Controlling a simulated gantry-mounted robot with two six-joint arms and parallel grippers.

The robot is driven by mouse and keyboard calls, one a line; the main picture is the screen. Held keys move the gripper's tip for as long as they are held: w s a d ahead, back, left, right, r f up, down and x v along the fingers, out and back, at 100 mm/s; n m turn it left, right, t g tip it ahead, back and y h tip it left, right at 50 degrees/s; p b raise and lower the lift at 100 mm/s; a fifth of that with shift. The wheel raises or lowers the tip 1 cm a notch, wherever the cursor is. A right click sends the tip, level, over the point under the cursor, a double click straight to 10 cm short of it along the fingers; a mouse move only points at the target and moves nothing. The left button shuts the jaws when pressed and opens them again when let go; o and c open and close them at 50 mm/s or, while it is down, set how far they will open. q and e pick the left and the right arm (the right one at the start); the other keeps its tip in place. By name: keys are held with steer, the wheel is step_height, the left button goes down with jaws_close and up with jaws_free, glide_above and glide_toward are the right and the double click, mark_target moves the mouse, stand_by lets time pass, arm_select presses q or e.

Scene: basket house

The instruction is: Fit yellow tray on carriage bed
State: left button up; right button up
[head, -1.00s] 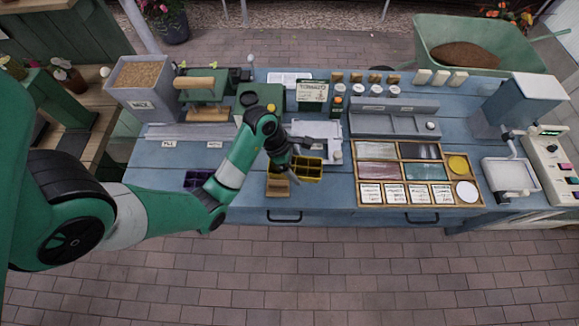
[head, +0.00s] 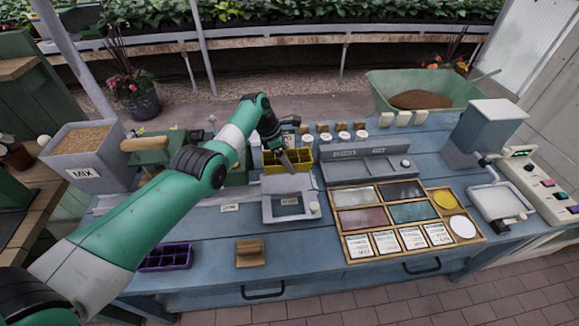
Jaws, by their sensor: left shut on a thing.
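The yellow tray (head: 299,157), divided into compartments, is at the back of the blue bench. My left gripper (head: 287,158) is shut on it from above, and the gripper and arm hide part of it. The grey carriage bed (head: 272,213), a shallow frame with a labelled recess and a pale knob at its right, lies just in front of and below the tray in the picture. The tray appears apart from the bed's recess; I cannot tell its exact height. My right gripper is not in view.
A purple compartment tray (head: 166,257) and a wooden block (head: 250,252) stand near the bench's front. A wooden case of coloured panels (head: 478,235) lies to the right.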

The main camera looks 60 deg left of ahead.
arm_select(q)
steer(key=shift+f, duration=0.1)
steer(key=b, duration=0.7)
glide_above(293, 182)
steer(key=s, duration=0.2)
steer(key=f, duration=0.6)
steer(key=shift+w+a+f, duration=0.25)
steer(key=shift+f, duration=0.3)
steer(key=shift+f+b, duration=0.65)
steer(key=shift+f, duration=0.1)
steer(key=o, duration=1.1)
steer(key=shift+r, duration=0.1)
